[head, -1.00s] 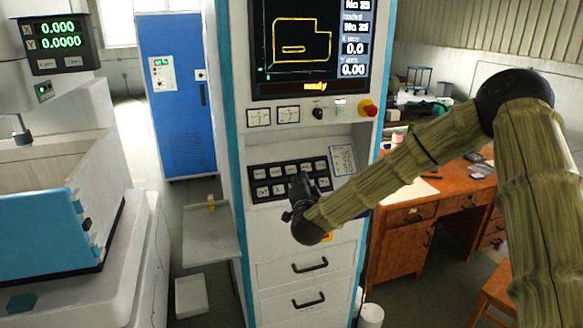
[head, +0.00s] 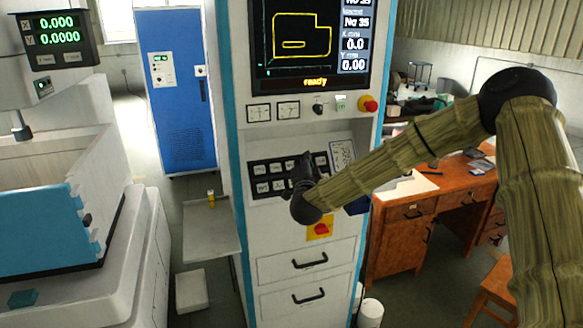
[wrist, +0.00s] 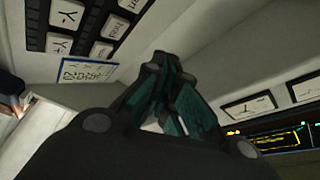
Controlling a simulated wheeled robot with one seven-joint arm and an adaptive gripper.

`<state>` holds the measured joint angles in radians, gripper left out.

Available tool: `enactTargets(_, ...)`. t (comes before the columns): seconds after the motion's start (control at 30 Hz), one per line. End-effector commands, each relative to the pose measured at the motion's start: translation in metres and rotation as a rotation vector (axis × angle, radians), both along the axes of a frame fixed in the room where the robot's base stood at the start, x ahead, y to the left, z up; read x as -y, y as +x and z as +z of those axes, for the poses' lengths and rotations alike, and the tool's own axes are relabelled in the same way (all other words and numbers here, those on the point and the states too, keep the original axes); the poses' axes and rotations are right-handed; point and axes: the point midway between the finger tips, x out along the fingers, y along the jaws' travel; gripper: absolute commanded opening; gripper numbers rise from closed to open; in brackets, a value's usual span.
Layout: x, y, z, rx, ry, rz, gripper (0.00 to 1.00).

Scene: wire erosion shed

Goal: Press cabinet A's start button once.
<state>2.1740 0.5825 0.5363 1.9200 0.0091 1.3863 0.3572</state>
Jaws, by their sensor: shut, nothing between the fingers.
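A white control cabinet (head: 264,222) with blue edges stands in front of me; I see no letter marking it as cabinet A. Its screen (head: 310,40) reads "ready". I cannot tell which control is the start button. My gripper (head: 305,160) is shut and empty, in front of the black keypad (head: 265,178) and partly hiding it. The wrist view shows its fingertips (wrist: 162,62) between the keypad (wrist: 60,42) and the meters (wrist: 250,106); contact cannot be told.
A red rotary switch (head: 320,229) on a yellow plate sits below my wrist, above the drawers. A wooden desk (head: 440,196) stands at right. A blue cabinet (head: 178,100) is behind at left, a white machine (head: 130,235) at far left. A grey shelf (head: 210,235) juts out beside the control cabinet.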

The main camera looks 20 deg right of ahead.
Motion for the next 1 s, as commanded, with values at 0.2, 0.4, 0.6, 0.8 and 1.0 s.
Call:
enactTargets(0.2,0.000,0.020,-0.016,0.000,-0.001,-0.001,0.00)
enactTargets(0.4,-0.002,0.037,-0.030,0.001,0.000,0.000,0.00)
enactTargets(0.6,-0.002,0.048,-0.036,0.000,0.001,0.000,0.00)
enactTargets(0.8,-0.002,0.051,-0.037,-0.001,0.001,0.001,0.00)
enactTargets(1.0,-0.002,0.051,-0.037,-0.001,0.001,0.001,0.00)
